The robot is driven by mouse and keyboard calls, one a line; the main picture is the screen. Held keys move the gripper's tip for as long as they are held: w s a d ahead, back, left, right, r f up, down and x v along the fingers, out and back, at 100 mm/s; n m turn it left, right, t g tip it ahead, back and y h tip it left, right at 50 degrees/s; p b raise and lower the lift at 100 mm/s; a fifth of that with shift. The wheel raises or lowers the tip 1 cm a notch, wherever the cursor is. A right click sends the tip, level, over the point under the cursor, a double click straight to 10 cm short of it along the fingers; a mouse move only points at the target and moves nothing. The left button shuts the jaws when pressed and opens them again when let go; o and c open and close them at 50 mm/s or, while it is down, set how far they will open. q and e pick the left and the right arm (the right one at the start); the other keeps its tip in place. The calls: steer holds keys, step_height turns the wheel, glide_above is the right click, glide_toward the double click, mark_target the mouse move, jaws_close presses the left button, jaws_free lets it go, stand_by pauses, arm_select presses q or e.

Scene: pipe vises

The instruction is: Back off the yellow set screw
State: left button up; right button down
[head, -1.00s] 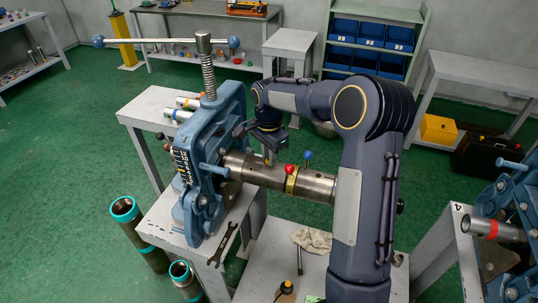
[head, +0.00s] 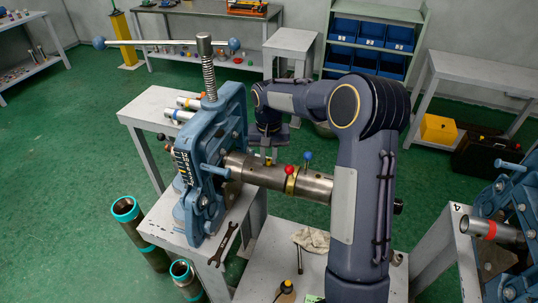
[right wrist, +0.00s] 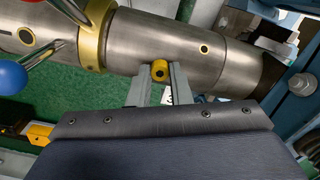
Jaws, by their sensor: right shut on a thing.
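A steel pipe (head: 255,170) is clamped sideways in the blue vise (head: 205,150). The yellow set screw (right wrist: 160,71) is a small yellow knob with a dark socket, beside the pipe's surface in the right wrist view. It also shows small on top of the pipe in the head view (head: 268,161). My right gripper (right wrist: 158,76) is shut on it, one grey finger on each side. In the head view the right gripper (head: 268,152) is partly hidden and sits just above the pipe. My left gripper is not in view.
A red-knobbed handle (head: 289,170) and a blue-knobbed handle (head: 307,156) stand on the pipe's brass collar (head: 291,182), close to my gripper. A wrench (head: 223,243) and a rag (head: 313,240) lie on the bench tops. Another vise (head: 515,220) stands at the right.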

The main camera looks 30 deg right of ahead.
steer(key=n, duration=0.7)
steer(key=shift+p, duration=0.3)
steer(key=n, duration=0.6)
steer(key=shift+s+a+f+n+p, duration=0.1)
steer(key=shift+a+n+p, duration=0.05)
steer(key=shift+n+p, duration=0.2)
steer(key=n, duration=0.6)
steer(key=shift+s+n+p, duration=0.1)
steer(key=shift+n+p, duration=0.15)
steer(key=shift+p, duration=0.1)
steer(key=n+p, duration=0.1)
steer(key=n, duration=0.5)
steer(key=shift+f, duration=0.1)
steer(key=shift+s+n, duration=0.1)
steer(key=shift+n, duration=0.3)
steer(key=c, duration=1.3)
jaws_free()
